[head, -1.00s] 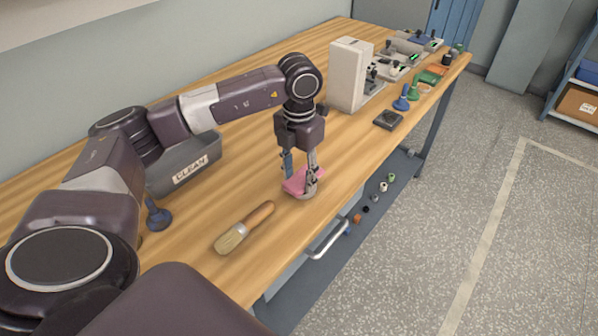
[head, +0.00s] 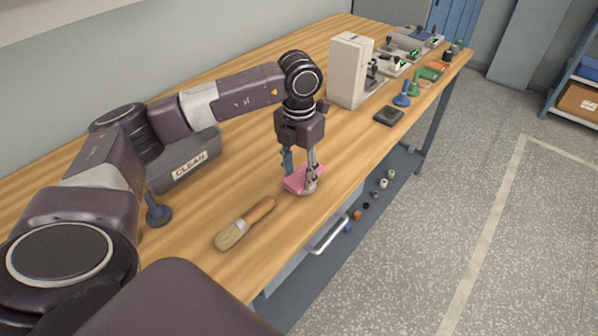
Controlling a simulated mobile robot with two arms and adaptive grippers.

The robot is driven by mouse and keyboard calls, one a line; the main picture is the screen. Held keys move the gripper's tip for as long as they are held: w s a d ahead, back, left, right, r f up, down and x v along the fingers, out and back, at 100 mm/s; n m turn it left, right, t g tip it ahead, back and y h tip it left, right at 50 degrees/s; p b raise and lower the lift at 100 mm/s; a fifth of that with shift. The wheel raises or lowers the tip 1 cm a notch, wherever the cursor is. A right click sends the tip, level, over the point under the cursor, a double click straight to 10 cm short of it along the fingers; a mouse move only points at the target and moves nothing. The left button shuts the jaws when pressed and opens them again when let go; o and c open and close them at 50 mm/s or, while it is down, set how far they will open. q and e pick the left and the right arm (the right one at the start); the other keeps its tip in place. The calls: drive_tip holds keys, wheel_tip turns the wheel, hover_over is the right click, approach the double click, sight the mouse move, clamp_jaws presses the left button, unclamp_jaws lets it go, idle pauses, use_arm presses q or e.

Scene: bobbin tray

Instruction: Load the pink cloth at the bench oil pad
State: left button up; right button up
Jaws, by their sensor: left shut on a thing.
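The pink cloth (head: 296,181) is near the front edge of the wooden bench, at the middle of the head view. My left gripper (head: 302,178) points down and is shut on the cloth. A pale round rim shows under the cloth's front side; I cannot tell whether the cloth rests on it or hangs just above it. A dark square pad (head: 388,116) lies farther along the bench, near its front edge, and may be the oil pad. My right gripper is not in view.
A brush (head: 245,223) lies left of the cloth. A grey bin marked CLEAN (head: 190,165) and a dark blue bobbin-like piece (head: 157,212) stand farther left. A white box-like machine (head: 350,72) and several small parts occupy the far end. Bench between cloth and dark pad is clear.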

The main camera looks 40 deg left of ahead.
sight(299, 175)
use_arm(q)
drive_tip(key=shift+f, duration=0.4)
drive_tip(key=shift+f+b, duration=0.1)
drive_tip(key=shift+b, duration=0.25)
idle(0.8)
drive_tip(key=shift+r+p, duration=0.6)
drive_tip(key=shift+r, duration=0.2)
drive_tip(key=shift+r+p, duration=1.75)
drive_tip(key=shift+r, duration=1.05)
